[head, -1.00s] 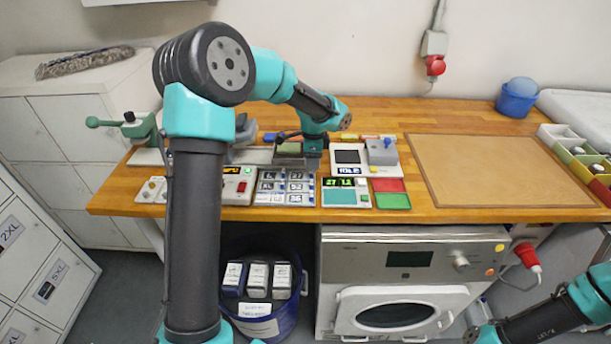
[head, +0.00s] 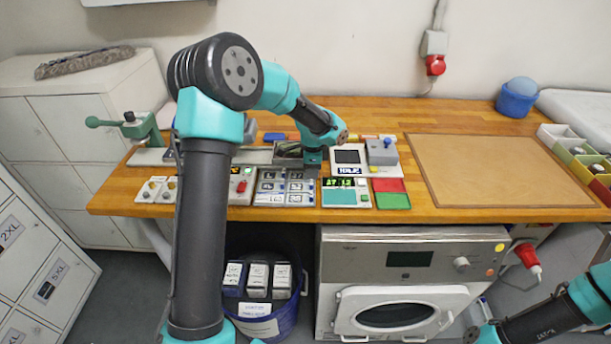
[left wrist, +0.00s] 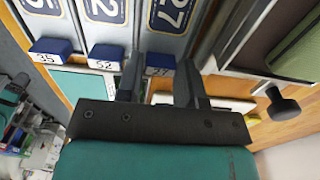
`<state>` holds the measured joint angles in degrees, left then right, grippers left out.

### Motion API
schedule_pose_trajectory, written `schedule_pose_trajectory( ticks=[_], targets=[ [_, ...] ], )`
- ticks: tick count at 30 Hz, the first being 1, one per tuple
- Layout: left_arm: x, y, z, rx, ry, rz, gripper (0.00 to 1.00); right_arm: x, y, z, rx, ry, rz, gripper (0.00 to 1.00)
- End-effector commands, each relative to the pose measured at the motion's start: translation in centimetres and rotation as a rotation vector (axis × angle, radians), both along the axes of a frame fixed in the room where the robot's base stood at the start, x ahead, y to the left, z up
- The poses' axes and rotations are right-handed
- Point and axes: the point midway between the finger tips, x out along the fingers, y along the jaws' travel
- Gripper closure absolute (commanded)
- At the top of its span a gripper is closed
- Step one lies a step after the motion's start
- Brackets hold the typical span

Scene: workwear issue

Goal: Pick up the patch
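My left gripper (head: 312,168) points down at the right back corner of a grey patch rack (head: 285,205). The rack holds several dark number patches in rows. In the left wrist view, the two fingers of my left gripper (left wrist: 160,78) stand apart. Between them, past the tips, shows a small blue block marked 27 (left wrist: 160,71), with a larger 27 patch (left wrist: 172,15) behind it. Blocks marked 52 (left wrist: 104,60) and 35 (left wrist: 50,53) sit to the left. I cannot tell which patch is meant.
A display unit with a teal pad (head: 345,197) adjoins the rack on the right, beside red and green pads (head: 390,186). A grey box with a knob (head: 381,152) stands behind. The brown board (head: 500,170) is clear. A blue bin (head: 265,325) is below the bench edge.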

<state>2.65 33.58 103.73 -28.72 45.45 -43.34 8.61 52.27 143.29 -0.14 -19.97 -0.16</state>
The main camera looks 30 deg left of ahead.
Motion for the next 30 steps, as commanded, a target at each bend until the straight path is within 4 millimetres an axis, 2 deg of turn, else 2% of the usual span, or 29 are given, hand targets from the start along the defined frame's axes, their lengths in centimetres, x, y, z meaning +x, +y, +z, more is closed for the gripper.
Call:
schedule_pose_trajectory(
  ticks=[1, 8, 19, 30],
  targets=[
    [0.0, 0.0, 0.0, 0.0, 0.0, 0.0, 0.71, 0.0, 0.0, 0.0, 0.0, 0.0, 0.0, 0.22],
    [0.0, 0.0, 0.0, 0.0, 0.0, 0.0, 0.91, 0.0, 0.0, 0.0, 0.0, 0.0, 0.0, 0.22],
    [0.0, 0.0, 0.5, 0.0, -0.001, 0.0, 0.91, 0.0, 0.0, 0.0, 0.0, 0.0, 0.0, 0.22],
    [-0.4, -0.2, 3.7, 0.0, 0.001, -0.002, 0.91, 0.0, 0.0, 0.0, 0.0, 0.0, 0.0, 0.22]
  ],
)
